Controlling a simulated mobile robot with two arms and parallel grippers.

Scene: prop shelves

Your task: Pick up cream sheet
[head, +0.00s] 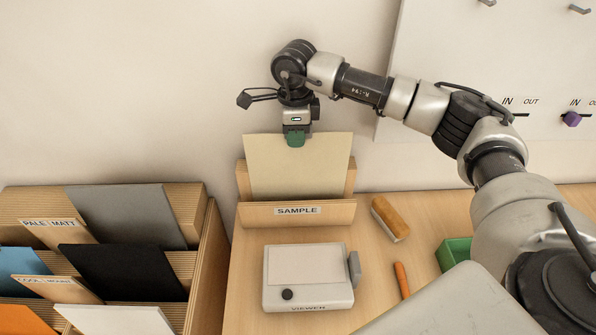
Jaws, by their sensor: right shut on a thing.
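The cream sheet (298,168) stands upright, leaning back slightly, in the wooden holder (297,215) labelled SAMPLE. My right gripper (296,138) comes from above and is shut on the top edge of the sheet, near its middle. Green fingertip pads show against the sheet's front. The sheet's lower edge is hidden behind the holder's front lip, so I cannot tell whether it touches the bottom. My left gripper is not in view.
A white viewer box (308,277) stands in front of the holder. A wooden-backed brush or block (390,218), an orange stick (401,279) and a green tray (453,253) lie to the right. A slotted rack (190,210) with coloured sheets stands at the left.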

